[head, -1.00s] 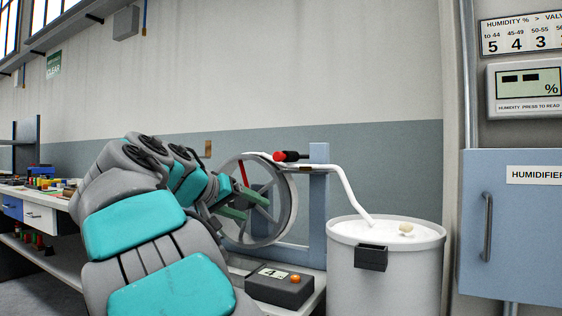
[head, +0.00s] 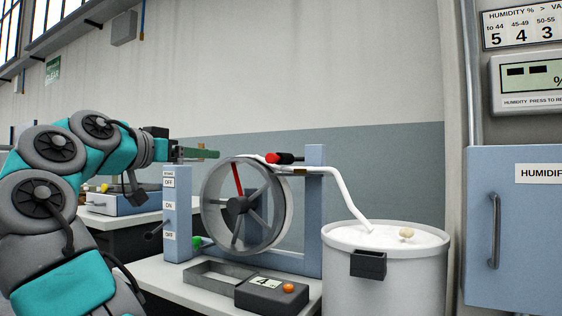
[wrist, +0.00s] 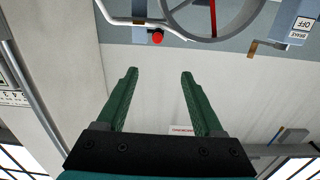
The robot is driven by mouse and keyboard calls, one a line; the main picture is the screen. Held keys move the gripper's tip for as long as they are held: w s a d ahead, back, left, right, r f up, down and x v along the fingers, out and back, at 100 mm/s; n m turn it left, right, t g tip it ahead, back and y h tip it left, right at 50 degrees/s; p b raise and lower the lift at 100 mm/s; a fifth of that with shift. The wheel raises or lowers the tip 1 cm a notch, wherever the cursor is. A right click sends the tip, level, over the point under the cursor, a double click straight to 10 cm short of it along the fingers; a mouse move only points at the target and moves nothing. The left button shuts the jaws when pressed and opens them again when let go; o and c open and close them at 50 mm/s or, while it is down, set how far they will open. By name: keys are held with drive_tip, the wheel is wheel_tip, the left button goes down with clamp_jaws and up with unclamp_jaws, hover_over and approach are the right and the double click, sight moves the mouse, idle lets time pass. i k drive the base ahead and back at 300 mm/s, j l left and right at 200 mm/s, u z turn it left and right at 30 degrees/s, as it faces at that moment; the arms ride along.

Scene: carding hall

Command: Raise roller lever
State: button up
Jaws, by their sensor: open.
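A short black lever with a red knob (head: 275,158) sits at the top of the blue-grey post (head: 314,205), beside the upper rim of the spoked wheel (head: 213,210). It lies about level, knob to the left. In the wrist view, the red knob (wrist: 157,38) shows beyond my fingertips, a little above the gap between them. My gripper (head: 217,153) is to the left of the lever, at about its height, with green fingers pointing right. In the wrist view, my gripper (wrist: 160,73) is open and empty. The fingers are apart from the lever.
A white rope (head: 345,190) runs from the wheel top into the white drum (head: 388,280). A post (head: 177,215) labelled ON and OFF, with a dark lever, stands left of the wheel. A numbered box (head: 264,294) with an orange button sits in front.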

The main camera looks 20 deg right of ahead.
sight(279, 159)
drive_tip(key=i+l, duration=0.15)
drive_tip(key=l, duration=0.2)
drive_tip(key=i+l, duration=0.2)
drive_tip(key=l, duration=0.15)
drive_tip(key=i+l, duration=0.15)
drive_tip(key=l, duration=0.15)
